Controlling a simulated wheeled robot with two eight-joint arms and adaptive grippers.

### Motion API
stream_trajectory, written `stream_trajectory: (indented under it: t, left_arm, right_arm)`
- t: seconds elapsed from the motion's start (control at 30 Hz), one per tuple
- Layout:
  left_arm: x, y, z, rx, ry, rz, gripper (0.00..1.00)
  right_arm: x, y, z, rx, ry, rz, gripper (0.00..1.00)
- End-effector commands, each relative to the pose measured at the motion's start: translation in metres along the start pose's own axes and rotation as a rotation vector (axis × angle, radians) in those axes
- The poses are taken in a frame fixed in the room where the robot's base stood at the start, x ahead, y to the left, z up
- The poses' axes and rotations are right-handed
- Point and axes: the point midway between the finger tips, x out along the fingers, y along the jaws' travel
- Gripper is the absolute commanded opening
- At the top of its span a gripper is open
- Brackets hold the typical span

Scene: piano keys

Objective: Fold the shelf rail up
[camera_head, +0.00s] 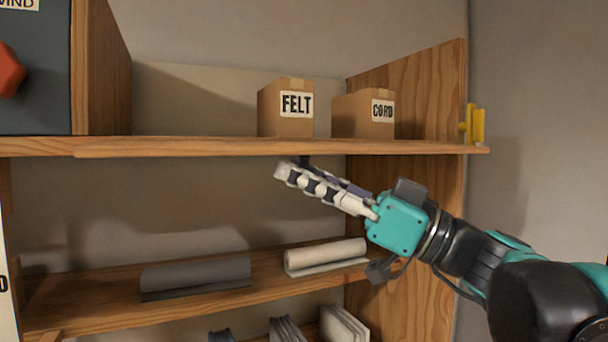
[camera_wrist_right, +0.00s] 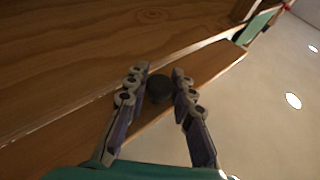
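The shelf rail (camera_head: 270,147) is a long wooden strip along the front edge of the upper shelf. In the right wrist view the rail (camera_wrist_right: 212,66) runs diagonally, with a dark round knob (camera_wrist_right: 159,88) on it. My right gripper (camera_head: 294,169) is just below the rail, in front of the shelf unit, pointing left. In the right wrist view my right gripper (camera_wrist_right: 159,76) is open, with one finger on each side of the knob. I cannot tell whether the fingers touch it. My left gripper is not in view.
A FELT box (camera_head: 286,108) and a CORD box (camera_head: 364,115) stand on the upper shelf. A yellow piece (camera_head: 477,125) is at its right end. Grey and cream rolls lie on the lower shelf (camera_head: 90,305). A dark cabinet (camera_head: 35,85) is at upper left.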

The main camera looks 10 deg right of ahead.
Motion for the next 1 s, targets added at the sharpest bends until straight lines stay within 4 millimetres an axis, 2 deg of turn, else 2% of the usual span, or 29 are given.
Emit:
stream_trajectory:
  t: [0.27, 0.47, 0.67, 1.0]
  left_arm:
    - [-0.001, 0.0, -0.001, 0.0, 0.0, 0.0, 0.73]
    - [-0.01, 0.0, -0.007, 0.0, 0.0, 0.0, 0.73]
    - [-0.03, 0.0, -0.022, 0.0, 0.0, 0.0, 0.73]
    - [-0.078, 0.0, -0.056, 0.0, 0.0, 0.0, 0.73]
  right_arm:
    - [0.0, 0.0, -0.001, 0.003, -0.003, 0.001, 0.0]
    - [0.0, -0.001, -0.005, 0.032, -0.037, 0.015, 0.0]
    - [0.001, -0.004, -0.015, 0.109, -0.121, 0.047, 0.0]
    - [0.003, -0.009, -0.033, 0.312, -0.339, 0.131, 0.0]
